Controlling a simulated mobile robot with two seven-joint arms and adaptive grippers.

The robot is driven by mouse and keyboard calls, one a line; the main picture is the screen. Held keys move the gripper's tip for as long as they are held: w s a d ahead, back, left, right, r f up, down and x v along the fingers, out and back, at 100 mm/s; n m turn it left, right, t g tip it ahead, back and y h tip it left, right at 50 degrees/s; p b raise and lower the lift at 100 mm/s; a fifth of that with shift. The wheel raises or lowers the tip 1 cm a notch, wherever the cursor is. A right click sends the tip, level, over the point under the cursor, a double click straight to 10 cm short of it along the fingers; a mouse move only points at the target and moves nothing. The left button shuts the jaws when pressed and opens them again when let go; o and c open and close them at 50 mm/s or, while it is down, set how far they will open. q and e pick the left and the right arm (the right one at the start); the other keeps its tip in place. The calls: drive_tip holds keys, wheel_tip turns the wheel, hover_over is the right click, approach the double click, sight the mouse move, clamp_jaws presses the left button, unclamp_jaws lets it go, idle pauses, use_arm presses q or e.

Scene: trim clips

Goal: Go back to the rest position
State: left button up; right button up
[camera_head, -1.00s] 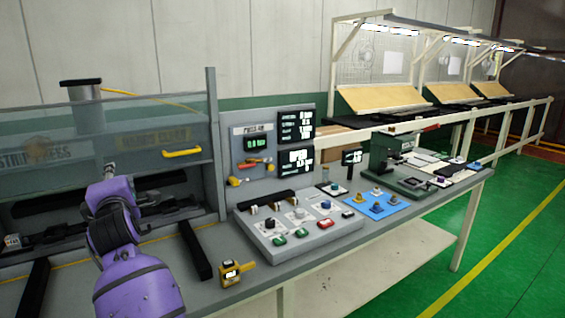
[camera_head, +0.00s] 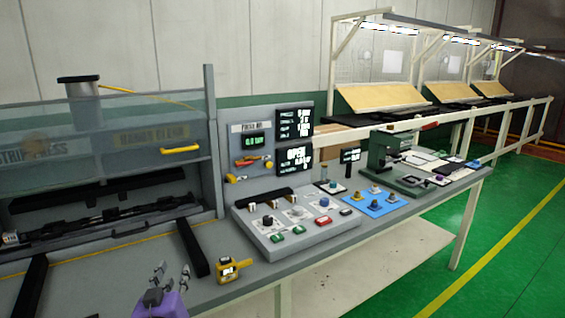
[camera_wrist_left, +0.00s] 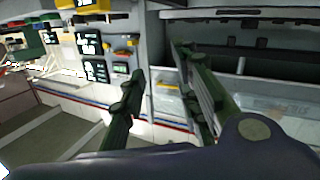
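My left gripper (camera_head: 172,284) shows at the bottom of the head view, low over the front of the grey bench (camera_head: 100,280). Its two fingers stand apart with nothing visible between them. The left wrist view also shows the two dark green fingers (camera_wrist_left: 165,95) apart and empty. The purple wrist is cut off by the lower edge of the head view. The gripper is clear of the strip press (camera_head: 100,150), which has a clear guard and a dark strip (camera_head: 110,215) lying inside. My right gripper is not in view.
A yellow tape measure (camera_head: 233,270) stands on the bench right of my left gripper. Black bars (camera_head: 192,248) lie across the bench near it. Further right are a grey button console (camera_head: 297,228), a blue mat (camera_head: 352,202) and a green machine (camera_head: 392,160).

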use_arm(q)
drive_tip(key=s+d+f+m+g+h, duration=0.1)
drive_tip(key=s+d+f+g, duration=0.1)
drive_tip(key=s+f, duration=0.8)
drive_tip(key=s+d+f+m+g+h, duration=0.1)
drive_tip(key=s+d+f+g, duration=0.1)
drive_tip(key=s+f, duration=0.9)
drive_tip(key=s+d+f+m+g+h, duration=0.1)
drive_tip(key=s+d+f+m+g, duration=0.1)
drive_tip(key=s+f, duration=0.9)
drive_tip(key=s+d+g+b, duration=0.1)
drive_tip(key=s+g, duration=0.1)
drive_tip(key=s, duration=0.4)
drive_tip(key=shift+s+f, duration=0.2)
drive_tip(key=shift+s, duration=0.1)
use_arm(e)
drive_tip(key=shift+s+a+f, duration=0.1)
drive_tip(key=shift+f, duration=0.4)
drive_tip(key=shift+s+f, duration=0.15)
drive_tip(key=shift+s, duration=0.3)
